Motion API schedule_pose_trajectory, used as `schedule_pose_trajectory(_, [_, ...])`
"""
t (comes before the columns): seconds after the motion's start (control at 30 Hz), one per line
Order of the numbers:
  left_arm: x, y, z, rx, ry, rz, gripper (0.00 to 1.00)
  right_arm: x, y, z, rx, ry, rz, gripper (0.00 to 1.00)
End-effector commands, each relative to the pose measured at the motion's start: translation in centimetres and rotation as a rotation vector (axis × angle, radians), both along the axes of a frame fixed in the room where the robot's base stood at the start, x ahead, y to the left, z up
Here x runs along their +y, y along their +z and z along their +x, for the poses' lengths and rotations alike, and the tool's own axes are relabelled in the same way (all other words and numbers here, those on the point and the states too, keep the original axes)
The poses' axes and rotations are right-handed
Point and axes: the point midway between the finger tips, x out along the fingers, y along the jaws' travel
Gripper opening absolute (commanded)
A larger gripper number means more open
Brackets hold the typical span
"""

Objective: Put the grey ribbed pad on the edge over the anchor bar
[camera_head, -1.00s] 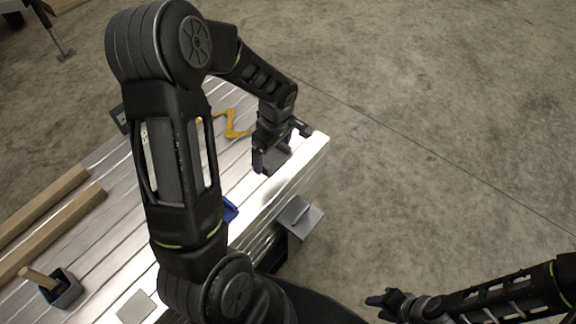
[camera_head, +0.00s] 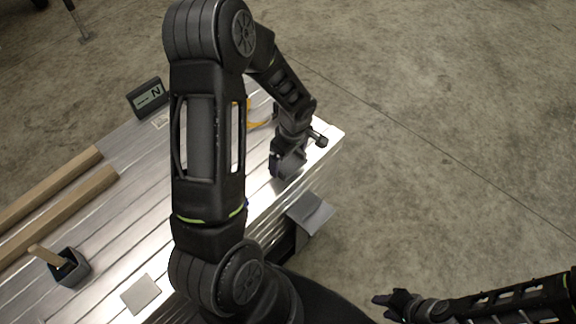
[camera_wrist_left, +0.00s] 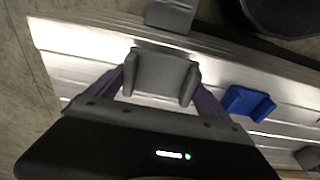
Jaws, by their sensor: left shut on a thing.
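My left gripper (camera_head: 288,172) is over the trailer bed near its corner, just in from the side edge. In the left wrist view, its purple fingers (camera_wrist_left: 160,88) are shut on a grey pad (camera_wrist_left: 160,72) with raised sides. The pad appears close above the bright edge strip; I cannot tell whether it touches. Its ribs cannot be made out. I cannot pick out the anchor bar. My right gripper (camera_head: 386,302) is away over the floor, and its jaws are too small to read.
A grey plate-like part (camera_head: 312,212) sticks out beside the trailer bed (camera_head: 215,265). A blue pad (camera_wrist_left: 248,103) lies on the bed. Wooden beams (camera_head: 60,212), a dark cup with a wooden handle (camera_head: 72,268), a grey square (camera_head: 141,294) and an N display (camera_head: 148,97) are further left.

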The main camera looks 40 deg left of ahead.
Motion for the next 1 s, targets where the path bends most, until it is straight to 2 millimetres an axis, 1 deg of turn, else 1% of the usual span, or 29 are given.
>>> schedule_pose_trajectory(0.27, [0.0, -0.1, 0.0, 0.000, 0.000, 0.000, 0.48, 0.0, 0.0, 0.0, 0.000, 0.000, 0.000, 0.36])
schedule_pose_trajectory(0.37, [0.0, -1.2, -0.1, 0.003, -0.001, -0.001, 0.48, 0.0, -0.2, 0.0, 0.000, 0.000, 0.000, 0.36])
schedule_pose_trajectory(0.5, [0.0, -3.2, 0.0, 0.002, -0.001, 0.000, 0.48, 0.0, -0.5, 0.0, 0.000, 0.000, 0.000, 0.36])
schedule_pose_trajectory(0.57, [0.0, -3.6, 0.0, 0.001, -0.001, -0.001, 0.48, 0.0, -0.5, 0.0, 0.000, 0.000, 0.000, 0.36])
schedule_pose_trajectory(0.83, [0.0, -3.7, 0.0, -0.001, 0.000, 0.000, 0.48, 0.0, -0.5, 0.0, 0.000, 0.000, 0.000, 0.36])
schedule_pose_trajectory(1.0, [0.0, -4.2, 0.0, -0.001, 0.000, 0.000, 0.48, 0.0, -1.1, 0.0, 0.000, 0.000, 0.000, 0.36])
